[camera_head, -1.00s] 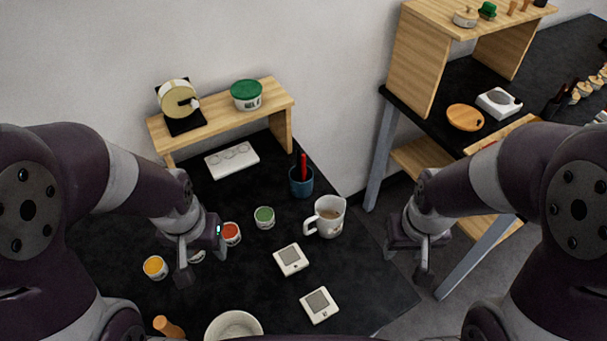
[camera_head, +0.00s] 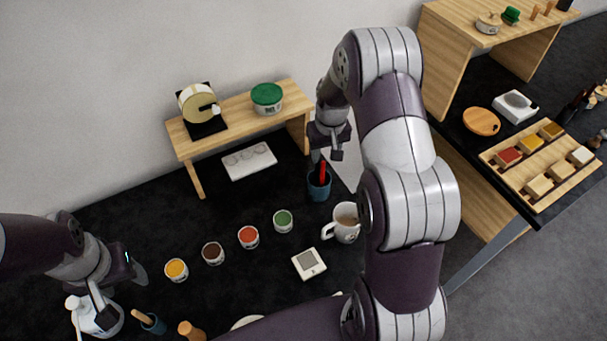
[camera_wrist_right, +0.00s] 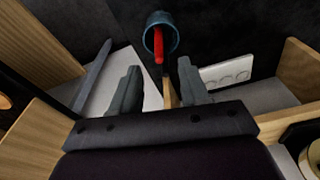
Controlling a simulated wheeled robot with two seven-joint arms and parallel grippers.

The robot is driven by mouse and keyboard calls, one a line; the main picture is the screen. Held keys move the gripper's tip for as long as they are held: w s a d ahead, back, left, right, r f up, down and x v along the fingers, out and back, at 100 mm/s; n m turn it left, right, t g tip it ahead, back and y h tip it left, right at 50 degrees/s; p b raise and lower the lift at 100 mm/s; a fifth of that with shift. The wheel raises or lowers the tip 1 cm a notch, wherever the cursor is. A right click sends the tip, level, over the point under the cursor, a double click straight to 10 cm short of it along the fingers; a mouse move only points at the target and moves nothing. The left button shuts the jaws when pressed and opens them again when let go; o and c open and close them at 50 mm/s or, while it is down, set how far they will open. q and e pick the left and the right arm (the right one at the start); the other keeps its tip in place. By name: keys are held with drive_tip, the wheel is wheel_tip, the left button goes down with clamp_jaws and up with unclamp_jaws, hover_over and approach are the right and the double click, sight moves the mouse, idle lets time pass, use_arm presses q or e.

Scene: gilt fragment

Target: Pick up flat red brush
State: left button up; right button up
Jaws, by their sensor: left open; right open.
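The flat red brush (camera_head: 323,172) stands in a blue cup (camera_head: 319,187) on the black table, towards the back right. In the right wrist view the red brush (camera_wrist_right: 158,46) leans inside the blue cup (camera_wrist_right: 161,24), with its lower end hidden. My right gripper (camera_head: 327,156) is above the cup, close to the brush. It also shows in the right wrist view (camera_wrist_right: 155,85), open, with the brush's line running towards the gap between its fingers. I cannot tell whether it touches the brush.
A wooden shelf (camera_head: 240,112) stands behind the cup, left of my right gripper. A white mug (camera_head: 345,224) is in front of the cup, beside my right arm. Several paint pots, including a green one (camera_head: 283,221), line the table. A white device (camera_head: 309,264) lies nearer.

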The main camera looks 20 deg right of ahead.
sight(322, 170)
drive_tip(key=f+p, duration=0.1)
drive_tip(key=f, duration=0.2)
drive_tip(key=w+f+p, duration=0.1)
drive_tip(key=f, duration=0.2)
drive_tip(key=f+p, duration=0.2)
drive_tip(key=f, duration=0.1)
drive_tip(key=shift+w+d+f, duration=0.15)
drive_tip(key=shift+d+f, duration=0.1)
drive_tip(key=shift+f, duration=0.2)
clamp_jaws()
